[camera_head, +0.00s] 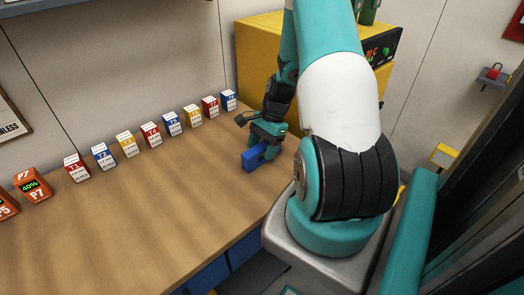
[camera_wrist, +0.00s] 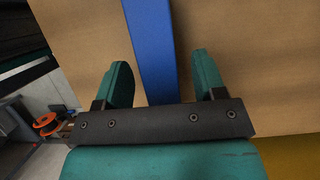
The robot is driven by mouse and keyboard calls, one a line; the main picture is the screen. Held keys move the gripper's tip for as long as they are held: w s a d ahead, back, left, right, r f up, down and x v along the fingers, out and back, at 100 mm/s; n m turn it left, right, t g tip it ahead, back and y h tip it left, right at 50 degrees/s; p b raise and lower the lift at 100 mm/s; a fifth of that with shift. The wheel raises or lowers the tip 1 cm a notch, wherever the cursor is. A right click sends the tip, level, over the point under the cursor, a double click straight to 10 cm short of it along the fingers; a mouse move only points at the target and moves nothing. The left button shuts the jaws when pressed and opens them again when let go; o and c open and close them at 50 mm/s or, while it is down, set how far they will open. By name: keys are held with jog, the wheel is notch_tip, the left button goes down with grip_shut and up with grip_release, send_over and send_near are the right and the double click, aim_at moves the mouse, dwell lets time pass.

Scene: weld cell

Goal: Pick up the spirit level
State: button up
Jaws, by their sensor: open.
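The spirit level is a blue bar (camera_head: 254,158) on the wooden bench, below my gripper in the head view. In the wrist view the blue bar (camera_wrist: 151,50) runs from the top edge down between my two fingers, and its near end is hidden behind the gripper's dark crossbar. My gripper (camera_head: 262,145) is open, with one teal finger on each side of the bar. In the wrist view the gripper (camera_wrist: 160,72) shows a gap between each finger and the bar. I cannot tell how far the fingertips are above the bench top.
The wooden bench (camera_head: 150,215) is clear in front. A row of small labelled boxes (camera_head: 150,135) stands along the wall, with orange boxes (camera_head: 34,186) at the left. A yellow cabinet (camera_head: 258,50) stands behind my arm. Blue bins (camera_head: 243,250) sit under the bench's front edge.

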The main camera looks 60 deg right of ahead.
jog(key=c, duration=1)
jog(key=shift+c, duration=0.4)
jog(key=shift+r, duration=0.15)
